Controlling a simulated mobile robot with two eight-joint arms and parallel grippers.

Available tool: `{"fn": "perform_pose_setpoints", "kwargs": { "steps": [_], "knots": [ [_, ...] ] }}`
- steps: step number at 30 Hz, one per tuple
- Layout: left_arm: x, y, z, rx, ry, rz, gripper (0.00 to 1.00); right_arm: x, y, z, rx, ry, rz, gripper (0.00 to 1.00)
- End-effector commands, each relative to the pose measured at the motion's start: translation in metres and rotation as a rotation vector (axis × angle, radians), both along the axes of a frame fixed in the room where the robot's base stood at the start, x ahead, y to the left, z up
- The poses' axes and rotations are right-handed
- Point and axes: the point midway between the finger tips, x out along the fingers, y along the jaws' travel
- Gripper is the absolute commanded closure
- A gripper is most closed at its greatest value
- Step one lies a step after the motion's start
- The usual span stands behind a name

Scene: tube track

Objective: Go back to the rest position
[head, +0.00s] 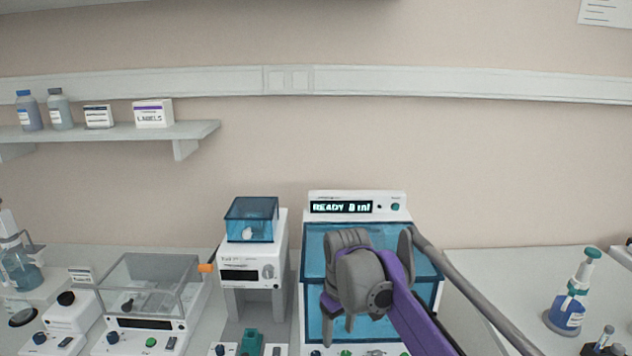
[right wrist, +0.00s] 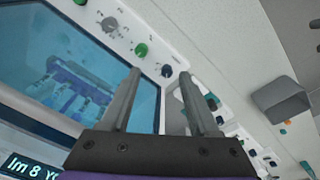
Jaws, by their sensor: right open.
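My right gripper (head: 337,328) hangs in front of the white machine with the blue window (head: 422,292), on a grey and purple arm from the lower right. In the right wrist view its two grey fingers (right wrist: 160,82) are apart with nothing between them. Behind them are the machine's blue window (right wrist: 30,60) and its row of knobs. A blue rack-like thing with tubes (right wrist: 80,85) shows dimly through the window. My left gripper is in neither view.
The machine's display (head: 341,207) reads "READY" and more. A white device with a blue lid (head: 251,218) stands left of it, then a clear-covered box (head: 150,280). A blue bottle with a pump top (head: 568,310) stands at right. A shelf (head: 110,133) is on the wall.

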Motion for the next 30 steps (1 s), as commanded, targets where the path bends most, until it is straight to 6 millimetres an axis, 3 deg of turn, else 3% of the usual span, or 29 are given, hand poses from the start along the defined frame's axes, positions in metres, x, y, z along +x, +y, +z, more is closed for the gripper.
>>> {"fn": "perform_pose_setpoints", "kwargs": {
  "steps": [8, 18, 24, 30],
  "knots": [
    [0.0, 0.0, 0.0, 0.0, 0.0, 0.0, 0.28, -0.09, -0.065, -0.019, 0.054, -0.139, -0.244, 0.39],
    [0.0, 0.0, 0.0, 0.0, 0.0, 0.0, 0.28, -0.209, -0.116, -0.093, 0.129, -0.308, -0.522, 0.39],
    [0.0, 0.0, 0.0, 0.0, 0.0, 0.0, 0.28, -0.244, -0.127, -0.126, 0.156, -0.364, -0.608, 0.39],
    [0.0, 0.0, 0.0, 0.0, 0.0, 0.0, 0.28, -0.25, -0.129, -0.132, 0.163, -0.375, -0.626, 0.39]
  ]
}}
